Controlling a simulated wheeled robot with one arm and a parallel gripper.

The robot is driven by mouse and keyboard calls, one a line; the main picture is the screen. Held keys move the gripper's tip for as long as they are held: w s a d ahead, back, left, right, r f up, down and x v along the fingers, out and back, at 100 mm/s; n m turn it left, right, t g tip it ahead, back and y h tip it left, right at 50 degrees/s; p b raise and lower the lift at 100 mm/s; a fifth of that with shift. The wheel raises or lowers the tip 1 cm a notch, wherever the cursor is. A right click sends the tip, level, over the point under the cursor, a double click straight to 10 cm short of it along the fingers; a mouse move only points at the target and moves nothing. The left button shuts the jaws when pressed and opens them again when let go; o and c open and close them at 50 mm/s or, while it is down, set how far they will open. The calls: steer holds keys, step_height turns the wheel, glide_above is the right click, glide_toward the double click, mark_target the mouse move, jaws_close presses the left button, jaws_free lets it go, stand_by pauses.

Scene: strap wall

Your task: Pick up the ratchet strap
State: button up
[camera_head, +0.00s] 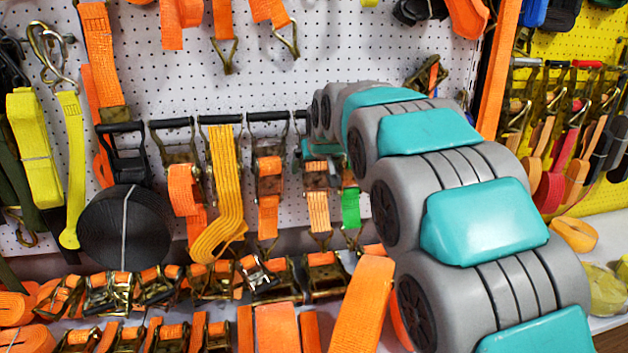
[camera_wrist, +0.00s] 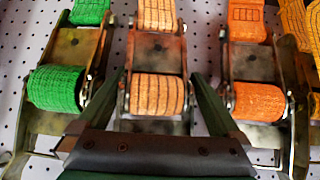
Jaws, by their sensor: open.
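Several ratchet straps hang in a row on the white pegboard. The one with light orange webbing (camera_head: 317,205) hangs between an orange one (camera_head: 268,190) and a green one (camera_head: 350,207) in the head view. In the wrist view the light orange strap (camera_wrist: 157,95) is in the middle, with the green strap (camera_wrist: 55,88) on the left and the orange strap (camera_wrist: 258,102) on the right. My gripper (camera_wrist: 160,76) is open, with one dark finger on each side of the light orange strap's ratchet. I cannot tell whether the fingers touch it. My arm partly hides the gripper in the head view.
A yellow-orange strap (camera_head: 226,190) and a black webbing roll (camera_head: 125,228) hang further left. Several ratchets with orange webbing (camera_head: 275,325) crowd the shelf below. A yellow pegboard (camera_head: 600,30) with more straps stands at the right. Neighbouring ratchets leave little room beside the fingers.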

steer(key=shift+r, duration=0.1)
jaws_close()
stand_by(0.7)
